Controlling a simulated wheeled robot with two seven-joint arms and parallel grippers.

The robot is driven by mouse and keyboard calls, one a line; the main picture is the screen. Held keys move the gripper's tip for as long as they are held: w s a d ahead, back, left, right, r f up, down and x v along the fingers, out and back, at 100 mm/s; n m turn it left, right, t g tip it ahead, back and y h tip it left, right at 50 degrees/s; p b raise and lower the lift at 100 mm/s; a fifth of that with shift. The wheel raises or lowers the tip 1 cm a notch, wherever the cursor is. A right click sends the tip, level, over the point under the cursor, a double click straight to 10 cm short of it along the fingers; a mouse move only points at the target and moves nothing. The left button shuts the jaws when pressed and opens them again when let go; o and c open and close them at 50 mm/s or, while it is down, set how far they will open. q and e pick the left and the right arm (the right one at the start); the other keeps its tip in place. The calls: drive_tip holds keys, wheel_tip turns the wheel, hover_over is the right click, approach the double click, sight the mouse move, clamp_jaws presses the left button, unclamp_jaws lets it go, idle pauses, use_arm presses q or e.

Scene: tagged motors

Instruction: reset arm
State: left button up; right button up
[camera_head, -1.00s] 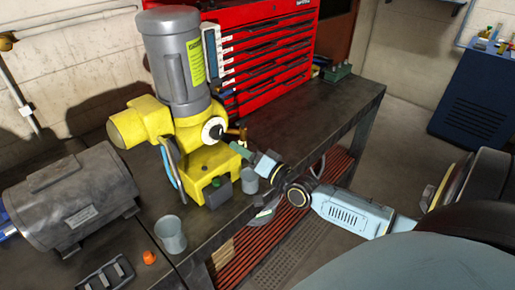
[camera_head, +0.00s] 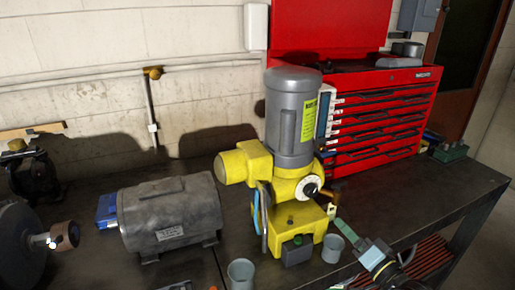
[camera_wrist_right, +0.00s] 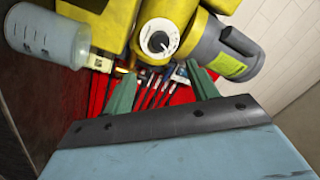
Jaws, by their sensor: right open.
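My right gripper (camera_head: 345,229) shows at the lower right in the head view, its green fingers beside the right side of the yellow motor unit (camera_head: 300,215). In the right wrist view the two fingers (camera_wrist_right: 162,88) are apart with nothing held between them. The yellow unit has a grey upright cylinder (camera_head: 291,120) with a yellow-green label and a white round dial (camera_head: 308,187). A small pale tag (camera_head: 332,210) shows close to the fingertips; I cannot tell what it hangs on. A dark grey motor (camera_head: 170,213) lies to the left. My left gripper is out of view.
A clear cup (camera_head: 332,248) stands close to the right gripper, and another cup (camera_head: 241,273) stands at the bench's front. A red tool chest (camera_head: 380,110) is behind. The dark bench top (camera_head: 455,200) is mostly clear at the right.

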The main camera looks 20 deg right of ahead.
drive_tip(key=s+a+f+n+g+y, duration=0.1)
drive_tip(key=s+a+f+n+g, duration=0.3)
drive_tip(key=a, duration=0.3)
drive_tip(key=s+a+f+n+g+y, duration=0.1)
drive_tip(key=s+a+f+n+g, duration=0.25)
drive_tip(key=a, duration=0.35)
drive_tip(key=s+f+n+g+h, duration=0.3)
drive_tip(key=s+g, duration=0.5)
drive_tip(key=s, duration=0.6)
wheel_tip(320, 180, down, 27)
drive_tip(key=s+g+h+b, duration=0.1)
drive_tip(key=b, duration=0.3)
drive_tip(key=s+d+f+g+b, duration=0.1)
drive_tip(key=s+d+f+b, duration=0.1)
drive_tip(key=s+f, duration=1.5)
drive_tip(key=shift+d+f+h+b, duration=0.15)
drive_tip(key=shift+f+h+b, duration=0.15)
drive_tip(key=shift+f+b, duration=0.4)
